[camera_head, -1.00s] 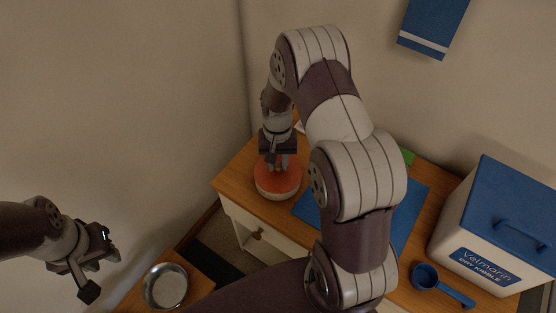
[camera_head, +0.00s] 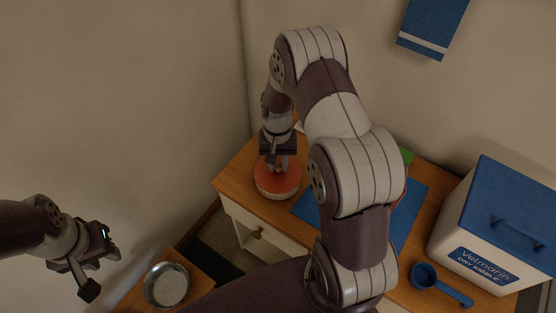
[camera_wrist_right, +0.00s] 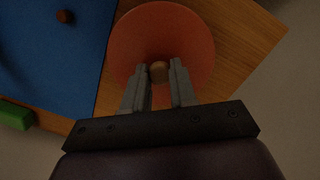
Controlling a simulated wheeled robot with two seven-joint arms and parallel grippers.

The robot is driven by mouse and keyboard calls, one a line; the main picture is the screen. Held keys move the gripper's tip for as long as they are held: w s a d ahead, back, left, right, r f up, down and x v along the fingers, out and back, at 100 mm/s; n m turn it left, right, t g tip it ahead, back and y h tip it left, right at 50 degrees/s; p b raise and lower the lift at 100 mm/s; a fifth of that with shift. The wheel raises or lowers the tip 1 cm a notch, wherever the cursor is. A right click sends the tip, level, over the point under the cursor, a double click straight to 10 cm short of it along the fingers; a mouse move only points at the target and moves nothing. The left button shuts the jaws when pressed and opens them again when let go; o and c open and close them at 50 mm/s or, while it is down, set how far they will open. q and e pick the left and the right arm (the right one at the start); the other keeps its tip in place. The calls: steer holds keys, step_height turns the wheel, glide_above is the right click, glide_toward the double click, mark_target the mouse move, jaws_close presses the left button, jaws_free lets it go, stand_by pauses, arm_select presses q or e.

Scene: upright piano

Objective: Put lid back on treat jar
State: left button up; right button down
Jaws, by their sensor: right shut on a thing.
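The treat jar (camera_head: 278,195) is a short pale round body near the left corner of the wooden cabinet top. The orange-red lid (camera_head: 268,178) sits on top of it, looking level; I cannot tell whether it is fully seated. In the right wrist view the lid (camera_wrist_right: 135,50) is a round disc with a small wooden knob (camera_wrist_right: 158,71) at its middle. My right gripper (camera_head: 277,168) points down over the lid, its fingers (camera_wrist_right: 159,80) shut on the knob. My left gripper (camera_head: 100,270) is open and empty at the lower left, away from the cabinet.
A blue mat (camera_head: 412,205) lies right of the jar, partly behind my right arm. A blue scoop (camera_head: 425,277) and a white kibble bin (camera_head: 460,235) with a blue lid stand further right. A metal bowl (camera_head: 167,285) sits on a lower wooden surface. Walls close in behind.

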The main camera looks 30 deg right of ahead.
stand_by(0.3)
steer(key=shift+c, duration=1.8)
jaws_free()
steer(key=shift+r, duration=0.15)
step_height(320, 180, up, 7)
steer(key=p, duration=0.6)
steer(key=shift+p, duration=0.35)
jaws_close()
